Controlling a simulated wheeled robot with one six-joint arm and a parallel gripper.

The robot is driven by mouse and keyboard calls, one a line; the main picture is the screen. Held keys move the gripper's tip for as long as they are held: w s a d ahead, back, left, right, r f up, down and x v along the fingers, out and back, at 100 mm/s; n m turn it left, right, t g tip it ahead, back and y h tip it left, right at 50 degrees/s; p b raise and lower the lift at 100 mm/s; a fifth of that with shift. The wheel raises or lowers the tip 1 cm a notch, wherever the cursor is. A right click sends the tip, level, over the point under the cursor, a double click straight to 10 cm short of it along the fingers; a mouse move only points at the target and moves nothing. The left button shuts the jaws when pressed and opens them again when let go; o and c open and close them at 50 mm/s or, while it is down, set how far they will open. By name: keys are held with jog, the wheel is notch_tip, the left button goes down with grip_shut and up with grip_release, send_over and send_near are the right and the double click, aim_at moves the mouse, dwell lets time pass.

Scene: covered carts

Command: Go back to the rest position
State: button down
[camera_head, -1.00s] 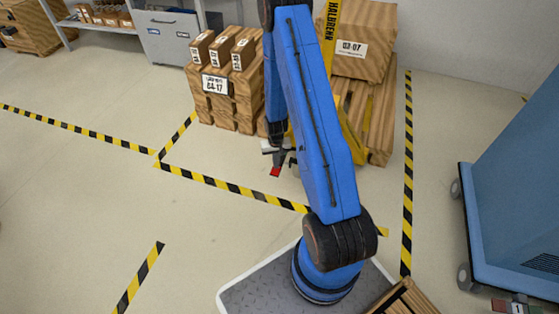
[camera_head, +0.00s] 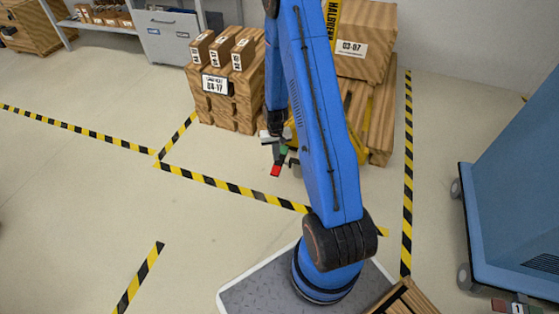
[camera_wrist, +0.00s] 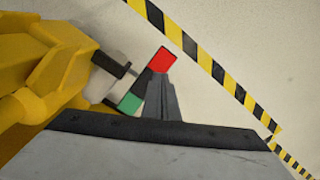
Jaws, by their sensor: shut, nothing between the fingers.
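My gripper (camera_wrist: 161,76) is shut and empty in the wrist view. Its grey fingers overlap a small bar with a red end (camera_wrist: 162,60), a black middle and a green end (camera_wrist: 130,102). Whether they touch it cannot be told. In the head view my gripper's light grey body (camera_head: 275,136) is left of my blue arm, just above the red end (camera_head: 275,171) and green end (camera_head: 283,150) of the bar. The bar sits beside a yellow machine (camera_wrist: 45,75), which my arm mostly hides in the head view.
Stacked wooden crates (camera_head: 225,98) stand behind, left of my arm. A large wooden box (camera_head: 365,45) stands back right on wooden boards. A blue cart (camera_head: 515,190) is at the right. Striped tape (camera_head: 230,188) marks the floor; the left floor is clear.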

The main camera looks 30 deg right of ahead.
jog(key=shift+r, duration=0.15)
dwell(0.4)
jog(key=s+a+r+n+t, duration=0.1)
jog(key=s+a+r, duration=0.15)
jog(key=r, duration=0.75)
jog(key=s+a+r, duration=0.1)
jog(key=a+r, duration=0.2)
jog(key=r, duration=0.8)
jog(key=s+a+r+n+t, duration=0.1)
jog(key=s+a+r, duration=0.15)
jog(key=r, duration=0.75)
jog(key=s+a+r+n+t, duration=0.1)
jog(key=s+a+r, duration=0.3)
jog(key=s+r, duration=0.4)
jog(key=s+a+r+n+t, duration=0.1)
jog(key=s+a+r, duration=0.2)
jog(key=s+r, duration=0.5)
jog(key=s, duration=0.8)
jog(key=shift+s+a+r+t, duration=0.15)
jog(key=shift+a+r+t, duration=0.1)
jog(key=shift+a+t, duration=0.15)
